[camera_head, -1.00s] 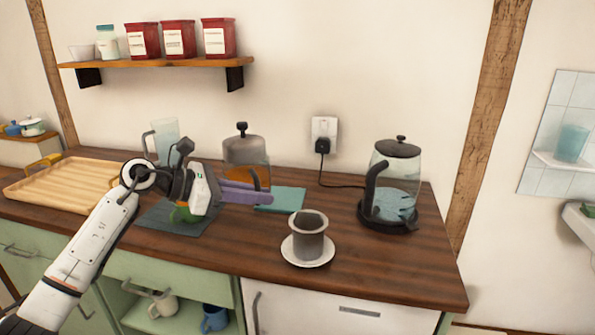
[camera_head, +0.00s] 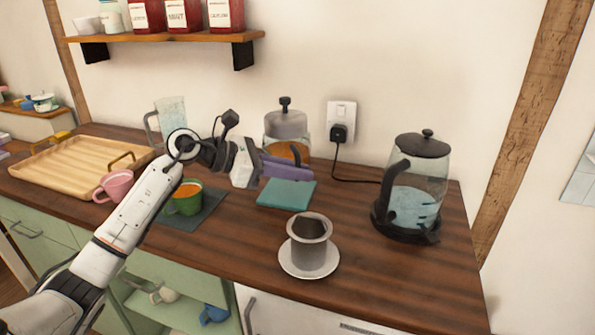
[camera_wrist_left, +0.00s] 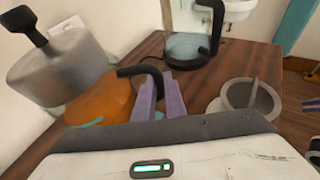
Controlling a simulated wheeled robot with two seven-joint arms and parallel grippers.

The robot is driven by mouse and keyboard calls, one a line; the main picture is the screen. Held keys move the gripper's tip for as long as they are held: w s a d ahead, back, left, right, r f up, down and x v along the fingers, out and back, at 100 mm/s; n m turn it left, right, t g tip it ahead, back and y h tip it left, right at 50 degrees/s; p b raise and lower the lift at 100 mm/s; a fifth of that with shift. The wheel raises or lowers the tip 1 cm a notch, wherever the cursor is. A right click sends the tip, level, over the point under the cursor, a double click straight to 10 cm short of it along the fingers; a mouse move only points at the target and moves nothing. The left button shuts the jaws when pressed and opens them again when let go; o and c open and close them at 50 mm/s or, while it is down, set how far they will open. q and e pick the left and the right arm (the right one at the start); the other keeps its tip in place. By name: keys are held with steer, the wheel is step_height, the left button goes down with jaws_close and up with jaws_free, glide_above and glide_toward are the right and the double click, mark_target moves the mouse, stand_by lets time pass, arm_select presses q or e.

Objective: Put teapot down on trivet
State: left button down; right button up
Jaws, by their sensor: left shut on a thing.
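The teapot (camera_head: 287,125) is glass with a grey lid, a black knob and orange tea. My left gripper (camera_head: 285,168) is shut on its black handle (camera_wrist_left: 140,71), seen in the left wrist view between the purple fingers (camera_wrist_left: 160,95). The trivet (camera_head: 286,194), a flat teal square, lies on the counter just in front of the teapot in the head view. The gripper hides the teapot's base, so its height above the counter cannot be told. A purple and white part at the wrist view's right edge looks like my right gripper (camera_wrist_left: 308,104), mostly cut off.
A metal filter cup (camera_head: 310,240) on a white saucer stands in front of the trivet. A kettle (camera_head: 415,185) stands right. A green cup (camera_head: 184,198) on a dark mat, a pink cup (camera_head: 115,184), a wooden tray (camera_head: 80,165) and a glass jug (camera_head: 171,118) are left.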

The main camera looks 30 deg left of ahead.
arm_select(q)
steer(key=shift+f+b, duration=0.6)
steer(key=shift+b, duration=0.15)
steer(key=shift+w+f+b, duration=0.1)
steer(key=shift+f+b, duration=0.45)
steer(key=shift+f, duration=0.05)
step_height(320, 180, down, 3)
steer(key=shift+r+b, duration=0.15)
steer(key=shift+b, duration=1.1)
steer(key=shift+f, duration=0.3)
arm_select(e)
steer(key=f, duration=0.2)
steer(key=w+a+f, duration=0.1)
steer(key=shift+a+f, duration=0.1)
steer(key=shift+f, duration=0.1)
steer(key=shift+s, duration=0.1)
arm_select(q)
steer(key=shift+f+b, duration=0.3)
steer(key=shift+b, duration=0.3)
arm_select(e)
steer(key=shift+f, duration=0.4)
